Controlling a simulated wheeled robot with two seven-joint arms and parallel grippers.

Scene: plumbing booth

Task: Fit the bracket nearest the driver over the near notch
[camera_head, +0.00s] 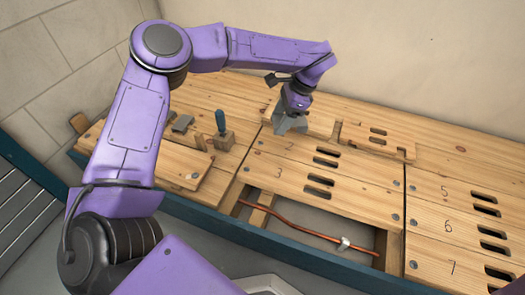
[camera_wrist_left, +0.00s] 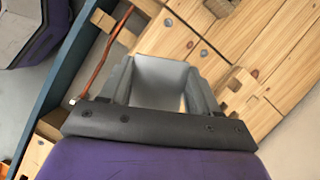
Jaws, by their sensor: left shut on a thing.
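My left gripper (camera_head: 291,115) hangs over the back of the bench, pointing down. In the left wrist view its two grey fingers (camera_wrist_left: 160,72) are shut on a pale grey bracket (camera_wrist_left: 162,88), which spans the gap between them. The driver (camera_head: 220,121), with a blue handle, stands upright in a wooden block left of the gripper. Another grey piece (camera_head: 182,123), probably a bracket, lies left of the driver. A notched wooden rail (camera_head: 375,137) lies right of the gripper; its near notch is partly hidden. My right gripper is out of view.
Planks numbered 2 and 3 (camera_head: 335,170) have paired slots, as do planks 5, 6 and 7 (camera_head: 455,222) at right. A copper pipe (camera_head: 295,228) with a pale clip (camera_head: 343,243) lies in an open recess. A teal edge (camera_head: 290,258) runs along the front.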

